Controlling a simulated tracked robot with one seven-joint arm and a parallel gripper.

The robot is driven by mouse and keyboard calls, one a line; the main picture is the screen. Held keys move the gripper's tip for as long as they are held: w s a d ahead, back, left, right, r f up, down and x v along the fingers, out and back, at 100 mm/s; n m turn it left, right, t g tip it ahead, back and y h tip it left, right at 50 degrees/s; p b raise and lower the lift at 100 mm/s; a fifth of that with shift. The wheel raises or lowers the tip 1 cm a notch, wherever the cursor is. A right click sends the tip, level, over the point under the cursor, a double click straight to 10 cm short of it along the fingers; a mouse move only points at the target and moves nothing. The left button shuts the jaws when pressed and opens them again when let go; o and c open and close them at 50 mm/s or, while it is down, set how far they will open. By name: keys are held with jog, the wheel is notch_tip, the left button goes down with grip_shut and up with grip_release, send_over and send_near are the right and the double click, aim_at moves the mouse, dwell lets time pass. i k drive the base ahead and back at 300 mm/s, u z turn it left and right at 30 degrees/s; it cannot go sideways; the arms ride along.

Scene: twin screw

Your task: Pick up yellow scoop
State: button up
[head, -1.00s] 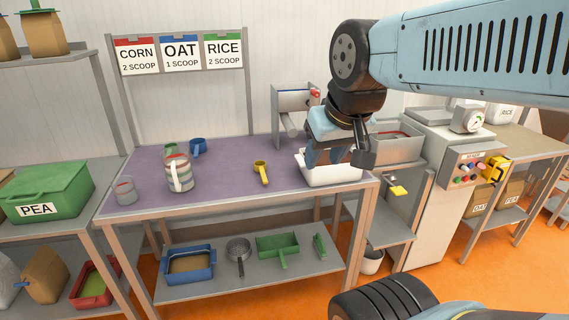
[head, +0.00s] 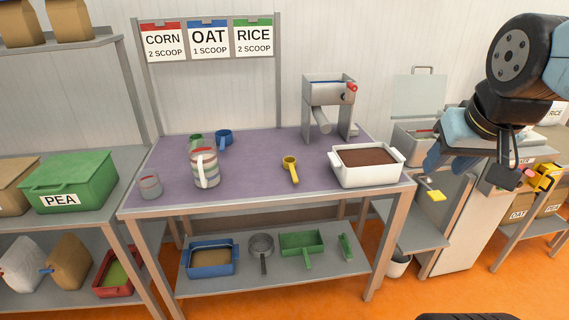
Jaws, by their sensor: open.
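The yellow scoop (head: 290,168) lies on the purple top of the workbench, right of the middle, with its handle pointing toward the front edge. It is clear of the things around it. My gripper (head: 446,162) is open, pointing down, to the right of the workbench in front of the grey machine. It is well apart from the scoop, and nothing shows between its fingers.
A white tub of brown material (head: 368,178) stands right of the scoop, with a grey mill (head: 331,105) behind. Bench space around the yellow scoop is free.

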aim_at(292, 171)
jog(key=z, duration=0.1)
jog(key=i, duration=1)
jog(key=u, duration=0.05)
